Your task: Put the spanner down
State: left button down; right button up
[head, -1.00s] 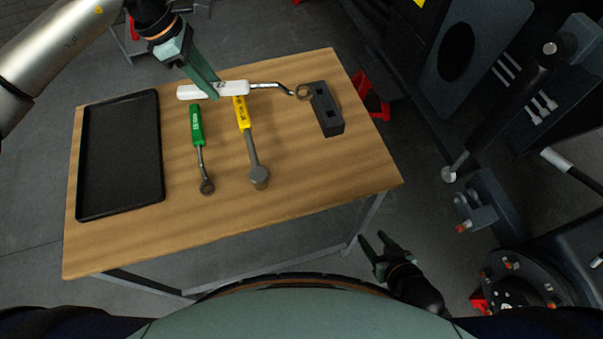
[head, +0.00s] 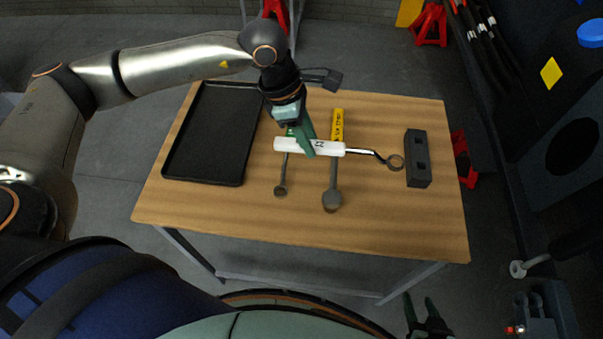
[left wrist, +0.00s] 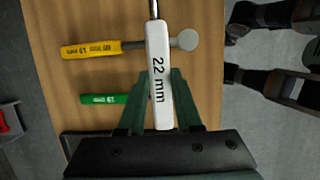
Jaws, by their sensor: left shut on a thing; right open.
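The spanner with a white handle marked 22 mm (head: 330,148) is in my left gripper (head: 308,146), which is shut on the handle. Its cranked shaft points right and ends in a ring close to the dark block. In the left wrist view the white handle (left wrist: 159,75) lies between the fingers (left wrist: 155,105). The spanner appears above the wooden table (head: 300,225); the gap is hard to judge. My right gripper (head: 420,308) is open and empty at the bottom edge, in front of the table.
A green-handled spanner (head: 282,178) and a yellow-handled tool (head: 337,125) lie beneath the white spanner. A black tray (head: 240,170) is at the table's left. A dark block with square holes (head: 418,160) is at the right. The table's front strip is clear.

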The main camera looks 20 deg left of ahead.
aim_at(279, 144)
pick_arm(q)
jog(key=s+f, duration=0.1)
jog(key=f, duration=0.1)
jog(key=s+f, duration=0.2)
jog(key=s+f+p, duration=0.1)
jog(key=f, duration=0.2)
jog(key=shift+s+d+f, duration=0.1)
jog(key=shift+s+d, duration=0.05)
jog(key=shift+f, duration=0.5)
jog(key=c, duration=1.1)
grip_release()
jog(key=shift+f, duration=0.1)
jog(key=o, duration=0.5)
jog(key=v, duration=1.2)
